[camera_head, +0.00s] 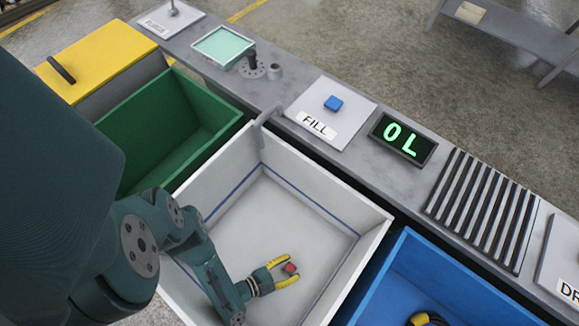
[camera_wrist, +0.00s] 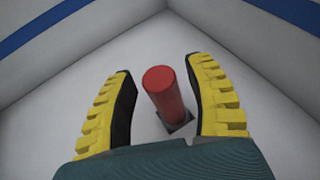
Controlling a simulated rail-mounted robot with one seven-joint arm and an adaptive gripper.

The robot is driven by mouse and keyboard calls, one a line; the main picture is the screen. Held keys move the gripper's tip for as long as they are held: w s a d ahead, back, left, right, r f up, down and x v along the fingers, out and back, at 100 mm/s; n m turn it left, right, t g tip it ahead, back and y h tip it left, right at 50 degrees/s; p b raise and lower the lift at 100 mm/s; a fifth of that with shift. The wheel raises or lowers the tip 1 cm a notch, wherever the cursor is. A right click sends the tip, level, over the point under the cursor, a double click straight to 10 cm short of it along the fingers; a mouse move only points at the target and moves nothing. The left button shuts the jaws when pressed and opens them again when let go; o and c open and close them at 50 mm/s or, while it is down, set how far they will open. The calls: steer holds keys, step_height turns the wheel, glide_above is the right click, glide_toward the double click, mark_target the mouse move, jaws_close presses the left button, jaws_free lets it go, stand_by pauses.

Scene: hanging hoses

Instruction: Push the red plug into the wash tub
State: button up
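The white wash tub (camera_head: 235,205) stands in the middle of the head view, with a blue line around its inner walls. The red plug (camera_head: 290,267) shows as a small red piece low in the tub. In the wrist view the red plug (camera_wrist: 164,92) is a red cylinder rising from a dark square spot on the tub floor. My gripper (camera_head: 287,270) is inside the tub, its yellow fingers open around the plug. In the wrist view the fingers (camera_wrist: 160,95) stand on both sides of the plug with gaps. Whether the plug is seated cannot be told.
A green tub (camera_head: 165,125) lies left and a blue tub (camera_head: 420,270) right, with a yellow-black coil inside. Behind runs a grey ledge with a blue FILL button (camera_head: 333,103), a display reading "0 L" (camera_head: 403,139) and a spout (camera_head: 265,116) at the wash tub's back rim.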

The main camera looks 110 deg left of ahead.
steer(key=shift+r, duration=0.1)
step_height(320, 180, up, 10)
steer(key=shift+f, duration=0.1)
stand_by(0.3)
stand_by(0.4)
